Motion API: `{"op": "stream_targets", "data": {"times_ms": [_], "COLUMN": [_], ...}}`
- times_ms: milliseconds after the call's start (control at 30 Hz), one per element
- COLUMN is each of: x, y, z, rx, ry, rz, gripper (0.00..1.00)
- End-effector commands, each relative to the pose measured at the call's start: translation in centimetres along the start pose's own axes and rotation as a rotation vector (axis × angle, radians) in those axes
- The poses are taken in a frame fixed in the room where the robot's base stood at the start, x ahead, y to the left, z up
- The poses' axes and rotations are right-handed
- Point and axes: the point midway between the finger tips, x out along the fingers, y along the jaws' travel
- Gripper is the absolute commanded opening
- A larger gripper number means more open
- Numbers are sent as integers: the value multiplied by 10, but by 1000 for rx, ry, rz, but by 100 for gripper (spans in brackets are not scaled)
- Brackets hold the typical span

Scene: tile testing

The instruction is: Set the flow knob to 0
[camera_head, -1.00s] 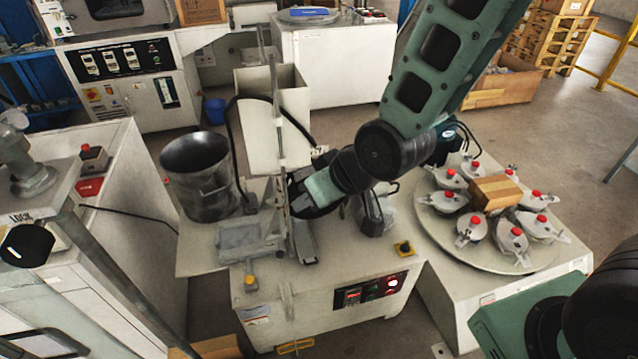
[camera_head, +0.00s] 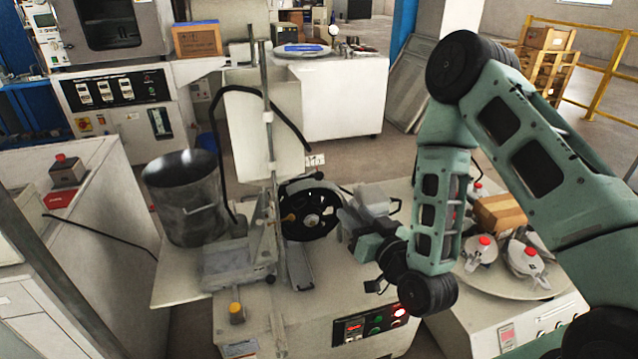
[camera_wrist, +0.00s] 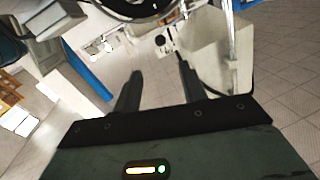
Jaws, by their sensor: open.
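I cannot surely pick out the flow knob or read a scale. A small orange-tipped fitting (camera_head: 290,217) shows at the left of a black wheel (camera_head: 317,224) on the pale bench machine, with a silver hub in the wheel. In the wrist view, part of the black wheel (camera_wrist: 118,8) is cut by the top edge, and a small dark round part (camera_wrist: 160,40) on a thin stem lies beyond the fingertips. My gripper (camera_wrist: 157,74) is open, its two fingers apart with nothing between them. In the head view my wrist is right of the wheel; the fingertips are hard to make out.
A vertical rod stand (camera_head: 268,130) with a black hose (camera_head: 217,135) stands left of the wheel, beside a metal bucket (camera_head: 183,205). A grey motor (camera_head: 368,203) is close to my wrist. A round turntable (camera_head: 490,292) with red-topped pots lies right. The control panel (camera_head: 368,324) has lit lights.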

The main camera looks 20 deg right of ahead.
Motion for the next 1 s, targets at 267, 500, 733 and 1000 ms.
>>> {"op": "stream_targets", "data": {"times_ms": [267, 500, 733, 1000], "x": [39, 90, 136, 168], "y": [0, 0, 0, 0], "z": [-3, -3, -2, -2], "rx": [-1, 0, 0, 0], "ry": [10, 8, 6, 4], "rz": [0, 1, 0, 0], "gripper": [42, 42, 42, 42]}}
